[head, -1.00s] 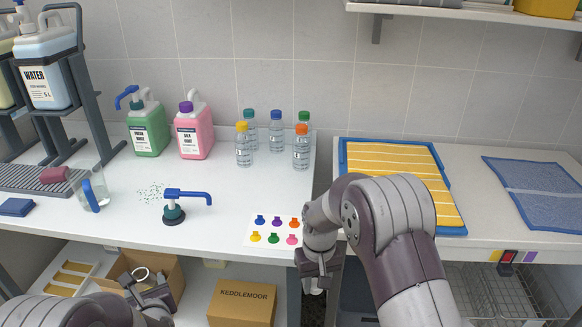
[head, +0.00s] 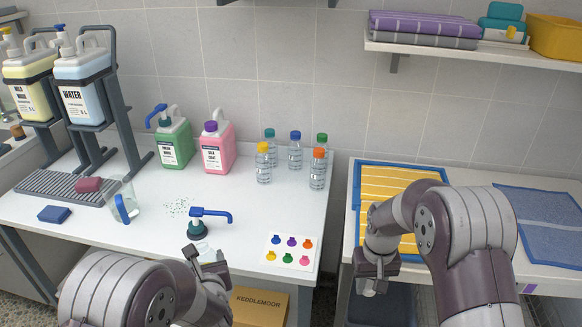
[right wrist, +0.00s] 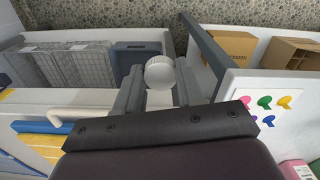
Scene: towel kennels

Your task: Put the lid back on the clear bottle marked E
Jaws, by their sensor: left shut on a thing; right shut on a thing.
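A white round ribbed lid (right wrist: 160,73) sits between the fingers of my right gripper (right wrist: 160,95); in the head view this gripper (head: 371,284) hangs in front of the counters' gap, with a bit of white below it. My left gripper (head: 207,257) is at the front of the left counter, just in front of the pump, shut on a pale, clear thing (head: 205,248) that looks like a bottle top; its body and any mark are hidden. No letter E is readable. Several clear bottles with coloured caps, such as the orange-capped bottle (head: 317,172), stand at the back.
A teal pump with a blue handle (head: 211,213) stands close behind my left gripper. A card with coloured marks (head: 290,253) lies at the counter's front right. Green (head: 174,143) and pink (head: 216,146) jugs stand at the back. A clear jug (head: 120,199) stands left.

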